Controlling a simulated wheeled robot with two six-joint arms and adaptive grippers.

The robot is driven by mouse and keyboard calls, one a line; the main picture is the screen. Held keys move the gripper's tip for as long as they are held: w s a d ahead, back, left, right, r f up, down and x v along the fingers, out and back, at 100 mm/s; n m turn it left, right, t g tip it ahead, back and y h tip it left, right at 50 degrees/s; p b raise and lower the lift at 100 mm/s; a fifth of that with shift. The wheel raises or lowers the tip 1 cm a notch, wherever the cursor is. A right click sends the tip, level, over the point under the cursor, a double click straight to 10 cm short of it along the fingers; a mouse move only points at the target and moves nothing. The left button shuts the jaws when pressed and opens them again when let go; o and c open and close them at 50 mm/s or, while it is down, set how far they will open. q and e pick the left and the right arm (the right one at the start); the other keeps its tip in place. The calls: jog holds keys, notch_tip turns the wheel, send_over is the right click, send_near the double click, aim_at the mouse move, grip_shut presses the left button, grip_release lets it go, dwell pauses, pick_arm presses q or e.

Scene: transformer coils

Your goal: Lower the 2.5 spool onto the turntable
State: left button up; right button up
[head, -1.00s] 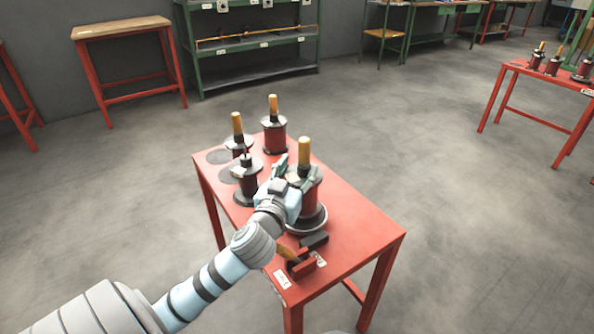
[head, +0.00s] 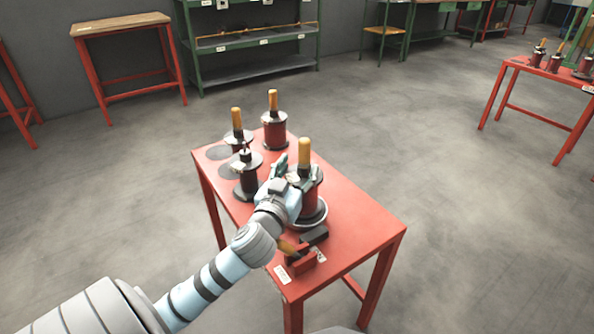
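The spool (head: 313,201) is dark red with a yellow upright handle (head: 304,151) and a dark flange. It stands upright above the round turntable (head: 324,221), whose pale rim shows around its lower right side. My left gripper (head: 297,181) reaches in from the left, with its fingers closed around the upper part of the spool. The gripper hides the spool's left side. I cannot tell whether the spool's bottom touches the turntable. No 2.5 marking is readable. My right gripper is out of view.
On the red table (head: 365,228) stand a back spool (head: 275,135), a left spool (head: 236,136) and a darker spool (head: 248,180) close to my gripper. A dark block (head: 315,236) and a red holder (head: 300,262) lie in front. The table's right side is clear.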

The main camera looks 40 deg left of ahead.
pick_arm(q)
jog(key=shift+o, duration=1.4)
jog(key=shift+s, duration=0.1)
jog(key=v, duration=0.7)
jog(key=shift+s, duration=0.15)
jog(key=shift+d, duration=0.1)
